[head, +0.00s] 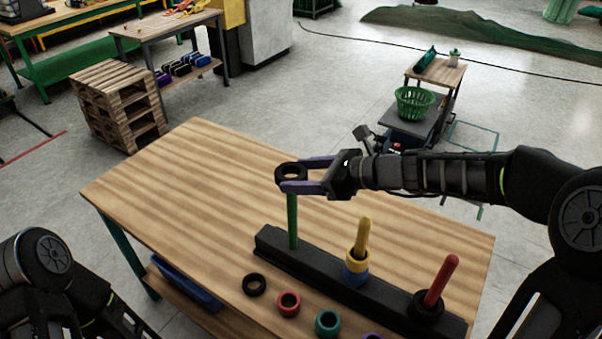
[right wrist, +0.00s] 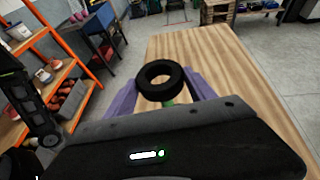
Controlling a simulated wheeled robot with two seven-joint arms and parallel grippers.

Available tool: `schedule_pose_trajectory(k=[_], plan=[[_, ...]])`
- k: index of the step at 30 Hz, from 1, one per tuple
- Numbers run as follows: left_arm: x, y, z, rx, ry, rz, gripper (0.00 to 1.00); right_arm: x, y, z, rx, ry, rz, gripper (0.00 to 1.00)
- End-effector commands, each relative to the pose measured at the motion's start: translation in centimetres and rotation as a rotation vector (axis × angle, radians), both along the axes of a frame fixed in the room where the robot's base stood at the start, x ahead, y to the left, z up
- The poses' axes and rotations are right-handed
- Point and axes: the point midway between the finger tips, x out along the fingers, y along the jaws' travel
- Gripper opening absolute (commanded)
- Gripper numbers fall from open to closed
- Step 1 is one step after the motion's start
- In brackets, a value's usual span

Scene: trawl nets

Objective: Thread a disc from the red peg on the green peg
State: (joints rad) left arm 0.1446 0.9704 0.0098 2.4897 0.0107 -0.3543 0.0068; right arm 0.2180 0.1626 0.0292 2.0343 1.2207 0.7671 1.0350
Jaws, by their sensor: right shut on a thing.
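My right gripper (head: 292,178) is shut on a black disc (head: 291,168), with its purple fingers on either side of it. The disc is at the top of the green peg (head: 292,222), on the left end of the black base; I cannot tell whether the peg tip is inside its hole. In the right wrist view the black disc (right wrist: 161,80) sits between the fingers, with a bit of green below it. The red peg (head: 441,282) at the right end has a black disc (head: 426,306) around its foot. My left gripper is not in view; only my left arm shows.
The middle yellow peg (head: 362,236) carries a yellow ring (head: 357,260) above a blue ring (head: 355,274). A black ring (head: 254,284), a red ring (head: 288,304), a green ring (head: 327,322) and a purple ring lie in front of the base. The wooden table (head: 190,180) is clear at left.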

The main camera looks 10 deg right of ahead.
Motion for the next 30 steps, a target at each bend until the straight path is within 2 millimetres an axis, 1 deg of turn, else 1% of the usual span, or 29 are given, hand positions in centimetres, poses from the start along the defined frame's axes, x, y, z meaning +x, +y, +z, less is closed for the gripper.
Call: schedule_pose_trajectory(k=[1, 3, 12, 26, 27, 30], plan=[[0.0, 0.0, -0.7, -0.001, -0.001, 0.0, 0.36, 0.0, 0.0, -0.7, 0.0, 0.0, 0.0, 0.18], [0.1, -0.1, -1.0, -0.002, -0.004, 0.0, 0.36, 0.0, 0.0, -1.3, 0.0, 0.0, 0.0, 0.18], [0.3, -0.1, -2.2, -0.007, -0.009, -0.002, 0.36, 0.0, 0.0, -2.9, 0.001, 0.0, 0.0, 0.18], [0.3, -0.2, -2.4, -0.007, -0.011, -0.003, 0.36, 0.0, 0.0, -3.1, 0.001, -0.001, 0.0, 0.18], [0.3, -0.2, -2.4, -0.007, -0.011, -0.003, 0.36, 0.0, 0.0, -3.1, 0.001, -0.001, 0.0, 0.65], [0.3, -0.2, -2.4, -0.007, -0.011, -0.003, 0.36, 0.0, 0.0, -3.1, 0.001, -0.001, 0.0, 0.73]])
